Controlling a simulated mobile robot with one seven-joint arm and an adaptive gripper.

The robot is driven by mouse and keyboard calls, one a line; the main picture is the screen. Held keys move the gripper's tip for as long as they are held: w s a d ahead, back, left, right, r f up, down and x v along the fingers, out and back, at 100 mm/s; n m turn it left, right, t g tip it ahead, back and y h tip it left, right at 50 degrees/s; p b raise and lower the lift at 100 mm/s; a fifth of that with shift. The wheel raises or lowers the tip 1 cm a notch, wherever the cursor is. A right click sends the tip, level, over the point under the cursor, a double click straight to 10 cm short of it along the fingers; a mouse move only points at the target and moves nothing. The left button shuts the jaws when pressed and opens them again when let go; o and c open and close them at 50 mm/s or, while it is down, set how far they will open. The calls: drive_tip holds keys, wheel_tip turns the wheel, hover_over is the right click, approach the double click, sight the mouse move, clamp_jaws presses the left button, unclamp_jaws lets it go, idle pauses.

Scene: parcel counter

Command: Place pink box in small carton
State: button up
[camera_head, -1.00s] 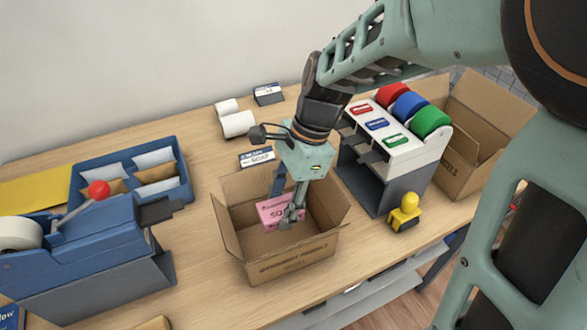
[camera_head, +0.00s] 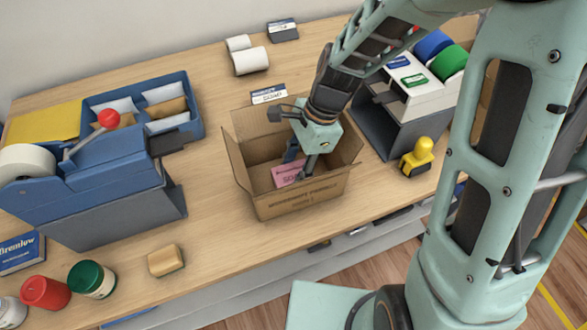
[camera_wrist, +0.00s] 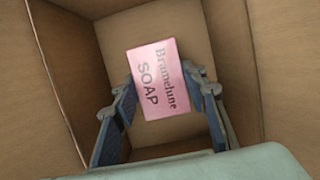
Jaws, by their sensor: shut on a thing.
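The pink box (camera_head: 287,173), a soap box printed "Bramelune SOAP", is inside the open small carton (camera_head: 305,201) on the counter. It also shows in the wrist view (camera_wrist: 160,78), above or near the carton's floor (camera_wrist: 195,45); I cannot tell whether it touches the floor. My gripper (camera_head: 300,165) reaches down into the carton. In the wrist view, its two fingers (camera_wrist: 163,108) are shut on the box, one at each side. The carton's front wall hides the lower part of the box and the fingertips in the head view.
A yellow-handled stamp (camera_head: 417,157) and a grey dispenser with coloured rolls (camera_head: 410,105) stand right of the carton. A blue tape dispenser (camera_head: 90,180) stands left. A tan block (camera_head: 165,261) lies at the front. A label stand (camera_head: 269,94) is behind the carton.

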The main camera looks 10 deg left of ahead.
drive_tip(key=shift+f, duration=0.2)
drive_tip(key=o, duration=1.2)
drive_tip(key=v, duration=1.2)
drive_tip(key=shift+r, duration=0.2)
drive_tip(key=shift+p, duration=0.35)
